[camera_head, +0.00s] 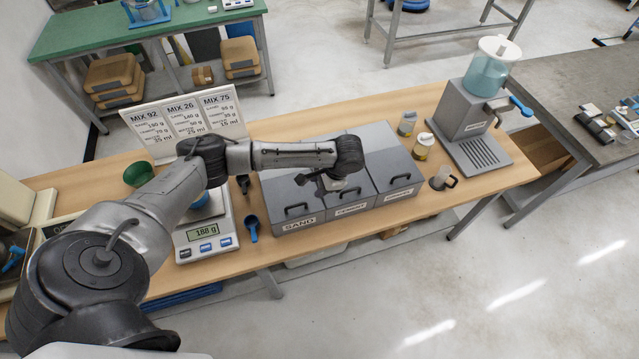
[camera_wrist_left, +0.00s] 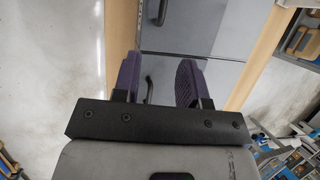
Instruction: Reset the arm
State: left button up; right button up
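My left arm (camera_head: 285,154) reaches in from the left over the wooden table. My left gripper (camera_head: 335,184) points down above the grey lidded bins, near the middle one. In the left wrist view the left gripper (camera_wrist_left: 158,84) has its two purple-padded fingers apart, with nothing held. A dark bin handle (camera_wrist_left: 149,90) shows beyond the gap between them; I cannot tell how far below it is. My right gripper is not in view.
The sand bin (camera_head: 292,200) and two more closed bins stand under the arm. A scale (camera_head: 207,229) reading 188 g, a blue scoop (camera_head: 252,228) and mix cards (camera_head: 187,125) are left of them. A dispenser (camera_head: 472,122) and small jars (camera_head: 423,146) stand right.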

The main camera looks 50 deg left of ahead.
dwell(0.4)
pick_arm(q)
jog(key=w+d+r+m+t, duration=0.4)
jog(key=w+d+r+t, duration=0.2)
jog(key=w+r+t, duration=0.35)
jog(key=s+d+r+t+h+p, duration=0.15)
jog(key=s+d+r+t, duration=0.25)
jog(key=d+r, duration=0.5)
jog(key=s+d+f+n+g+p, duration=0.1)
jog(key=s+f+g, duration=0.1)
jog(key=s+f, duration=0.3)
jog(key=s+d+f+n+g+h+p, duration=0.1)
jog(key=s+f, duration=0.4)
jog(key=s, duration=0.9)
jog(key=s+d+f+n+g+h+p, duration=0.1)
jog(key=s+f+n+g, duration=0.2)
jog(key=s, duration=0.6)
notch_tip(320, 180, down, 3)
jog(key=shift+s+r, duration=0.2)
jog(key=shift+s, duration=0.05)
